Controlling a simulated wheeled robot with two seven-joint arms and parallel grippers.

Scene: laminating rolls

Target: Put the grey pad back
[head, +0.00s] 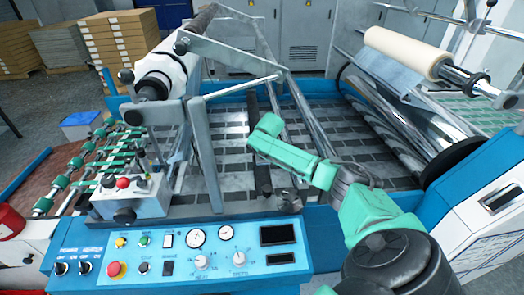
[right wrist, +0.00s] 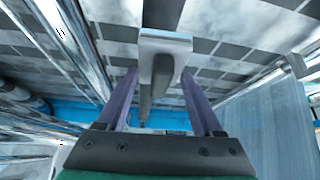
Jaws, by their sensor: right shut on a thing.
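The grey pad (right wrist: 165,37) shows in the right wrist view as a light grey block with its sides bent down between the fingertips. My right gripper (right wrist: 160,72) has its two purple fingers closed on it, over a dark bar that runs away below. In the head view my right arm reaches in from the lower right over the machine's grey slatted bed (head: 228,160); its fingers and the pad are hidden or too small to make out there. A dark bar (head: 262,178) lies along the bed right below the green hand. My left gripper is not in view.
A cream roll (head: 405,52) on a shaft stands at the right, and a white roller (head: 165,72) sits in the metal frame at the left. The blue control panel (head: 185,252) fills the front. Frame arms and shiny rods flank the hand.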

